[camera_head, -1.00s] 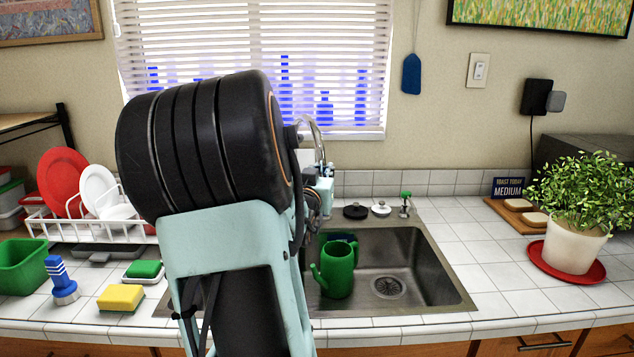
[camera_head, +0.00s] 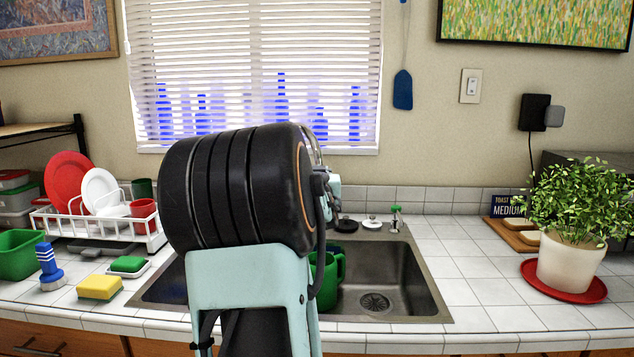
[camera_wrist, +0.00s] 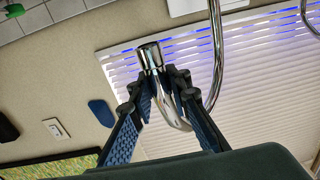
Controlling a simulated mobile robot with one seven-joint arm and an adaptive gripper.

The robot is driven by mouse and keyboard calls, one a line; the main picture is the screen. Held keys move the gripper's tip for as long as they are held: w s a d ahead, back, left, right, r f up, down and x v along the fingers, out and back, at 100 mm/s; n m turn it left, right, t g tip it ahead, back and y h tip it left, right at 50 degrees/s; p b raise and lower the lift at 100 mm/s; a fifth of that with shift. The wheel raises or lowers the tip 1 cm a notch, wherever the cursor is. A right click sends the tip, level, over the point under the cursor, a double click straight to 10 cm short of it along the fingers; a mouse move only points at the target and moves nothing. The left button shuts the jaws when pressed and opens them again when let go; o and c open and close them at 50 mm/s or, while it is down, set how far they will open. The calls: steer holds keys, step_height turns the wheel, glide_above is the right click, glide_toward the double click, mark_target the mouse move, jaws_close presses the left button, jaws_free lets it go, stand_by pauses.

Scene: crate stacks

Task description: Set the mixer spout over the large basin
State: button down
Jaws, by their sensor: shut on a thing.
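The chrome mixer spout (camera_wrist: 217,60) is a curved tube in the wrist view. Its end piece lies between the two blue-padded fingers of my gripper (camera_wrist: 165,88), which are shut on it. In the head view my black and pale-blue arm hides most of the mixer and gripper; only a bit of chrome shows beside the arm. The large basin (camera_head: 415,275) of the steel sink, with a round drain, shows to the right of my arm. A strip of the sink's left part shows at the arm's left. Where the spout stands over the sink is hidden.
A dish rack (camera_head: 110,235), yellow sponge (camera_head: 100,288) and blue brush (camera_head: 48,268) are on the left. A potted plant (camera_head: 565,262) is on the right.

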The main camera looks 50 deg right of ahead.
steer(key=shift+s+d, duration=0.3)
steer(key=shift+d, duration=0.05)
stand_by(0.3)
steer(key=c, duration=1.9)
jaws_free()
steer(key=shift+r, duration=0.1)
steer(key=shift+o, duration=0.4)
steer(key=shift+w+a, duration=0.1)
steer(key=v, duration=1.2)
